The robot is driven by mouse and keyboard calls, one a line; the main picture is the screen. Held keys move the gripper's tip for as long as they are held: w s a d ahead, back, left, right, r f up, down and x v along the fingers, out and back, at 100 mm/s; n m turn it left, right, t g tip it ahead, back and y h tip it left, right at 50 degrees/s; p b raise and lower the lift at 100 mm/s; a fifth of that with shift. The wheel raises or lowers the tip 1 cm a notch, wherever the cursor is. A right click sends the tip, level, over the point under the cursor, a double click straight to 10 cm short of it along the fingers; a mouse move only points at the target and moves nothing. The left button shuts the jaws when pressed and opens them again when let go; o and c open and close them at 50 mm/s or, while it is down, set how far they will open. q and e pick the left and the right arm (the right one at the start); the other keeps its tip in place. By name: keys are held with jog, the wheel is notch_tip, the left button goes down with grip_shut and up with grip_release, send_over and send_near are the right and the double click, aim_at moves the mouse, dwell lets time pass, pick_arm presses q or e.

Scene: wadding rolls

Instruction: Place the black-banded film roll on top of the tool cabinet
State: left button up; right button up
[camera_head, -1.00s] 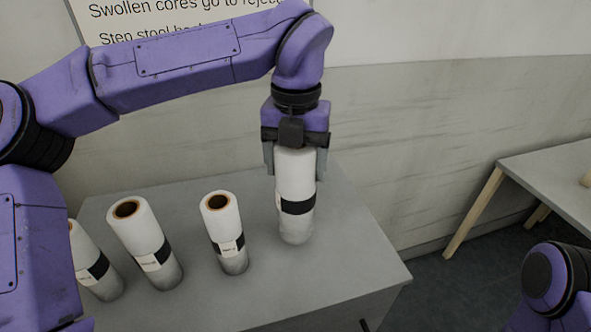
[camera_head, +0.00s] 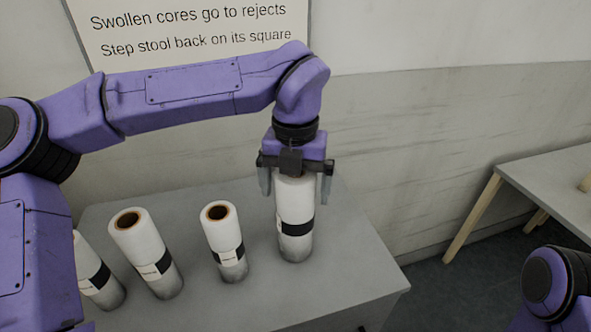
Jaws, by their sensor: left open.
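A white film roll with a black band (camera_head: 295,200) stands upright on the grey cabinet top (camera_head: 355,270), near its right side. My left gripper (camera_head: 295,185) is above this roll, fingers pointing down, open. Its two fingers are on either side of the roll's top end, with a visible gap at the sides. Other white rolls with black bands stand in a row to the left: a middle roll (camera_head: 224,240), a wider roll (camera_head: 146,252) and a far-left roll (camera_head: 97,275) partly hidden by my arm. My right gripper is out of view; only part of that arm shows at lower right.
A sign (camera_head: 190,30) hangs on the wall behind. A grey table with wooden legs (camera_head: 555,180) stands at the right, apart from the cabinet. The cabinet top is clear at its front right corner.

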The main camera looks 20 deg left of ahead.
pick_arm(q)
notch_tip(320, 180, up, 12)
jog(key=shift+r+b, duration=0.1)
jog(key=shift+b, duration=0.3)
